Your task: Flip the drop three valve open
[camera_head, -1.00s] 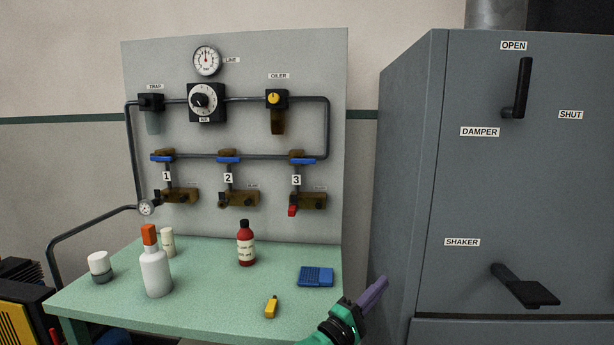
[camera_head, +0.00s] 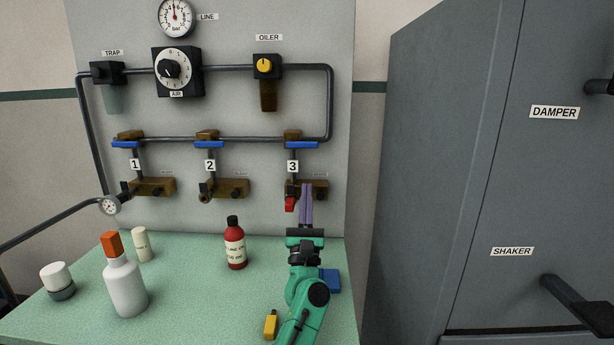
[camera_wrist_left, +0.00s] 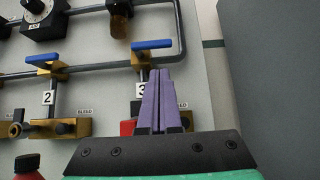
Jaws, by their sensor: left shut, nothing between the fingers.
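The drop three valve is a brass body with a blue lever (camera_head: 301,145), above the label 3 (camera_head: 292,167) on the panel. The lever lies level, across the vertical drop pipe. In the left wrist view the lever (camera_wrist_left: 152,44) also lies nearly level, above the fingertips. My left gripper (camera_head: 306,187) is shut and empty, its purple fingers pointing up in front of the lower brass block of drop 3. In the left wrist view the gripper (camera_wrist_left: 159,74) partly covers the label 3 and the drop pipe. Contact with the panel cannot be told. My right gripper is not in view.
Blue levers of drops 1 (camera_head: 126,145) and 2 (camera_head: 206,145) also lie level. A red part (camera_head: 290,204) sits beside my fingers. A red bottle (camera_head: 235,245) and white bottle (camera_head: 124,285) stand on the green bench (camera_head: 190,285). A grey cabinet (camera_head: 430,150) stands right.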

